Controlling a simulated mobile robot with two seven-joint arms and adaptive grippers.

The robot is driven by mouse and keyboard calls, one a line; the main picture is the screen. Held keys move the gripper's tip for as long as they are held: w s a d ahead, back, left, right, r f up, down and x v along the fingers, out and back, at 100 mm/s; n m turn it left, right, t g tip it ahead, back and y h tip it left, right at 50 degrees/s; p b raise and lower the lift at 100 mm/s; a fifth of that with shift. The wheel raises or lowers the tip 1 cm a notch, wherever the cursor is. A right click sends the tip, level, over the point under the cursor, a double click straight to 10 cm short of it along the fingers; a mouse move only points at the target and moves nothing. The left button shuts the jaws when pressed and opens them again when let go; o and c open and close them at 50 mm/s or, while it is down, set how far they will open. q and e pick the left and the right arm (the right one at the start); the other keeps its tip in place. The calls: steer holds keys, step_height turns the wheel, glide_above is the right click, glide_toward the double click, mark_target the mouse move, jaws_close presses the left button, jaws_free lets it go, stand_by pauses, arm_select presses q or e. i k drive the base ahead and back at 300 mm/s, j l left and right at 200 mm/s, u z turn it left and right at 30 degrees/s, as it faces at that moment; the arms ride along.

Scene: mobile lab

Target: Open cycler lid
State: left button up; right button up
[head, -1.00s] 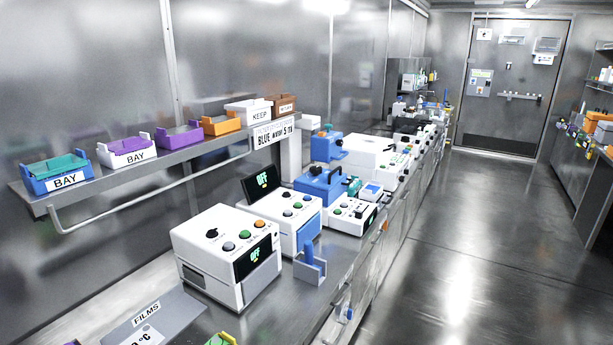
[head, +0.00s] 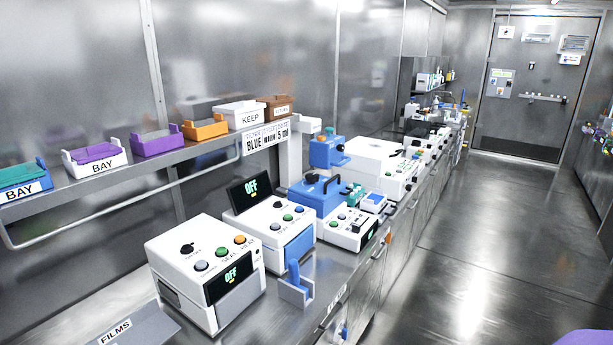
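No machine carries a readable cycler label, so I cannot tell for sure which one is the cycler. A white machine (head: 268,218) with a raised black screen reading OFF and a blue front panel stands mid-bench. A blue box (head: 318,192) with a black handle on top stands just behind it. A larger white machine (head: 190,262) with a green OFF display and sealing buttons stands nearest. No lid is visibly standing open. Neither of my grippers is in view.
A shelf (head: 120,182) with coloured bins, some marked BAY, runs along the wall. A blue holder (head: 296,285) stands at the bench front. A FILMS box (head: 135,328) is at the bottom left. A purple shape (head: 588,338) I cannot identify is at the bottom right. The aisle floor (head: 480,240) is clear.

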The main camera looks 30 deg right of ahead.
mark_target(332, 192)
steer(key=l+u, duration=0.35)
steer(key=l, duration=0.75)
steer(key=l+u, duration=0.4)
steer(key=l, duration=1.25)
steer(key=k+l, duration=0.15)
steer(key=l, duration=0.4)
steer(key=l+u, duration=0.1)
steer(key=l, duration=0.45)
steer(key=k+l, duration=0.15)
steer(key=l, duration=0.4)
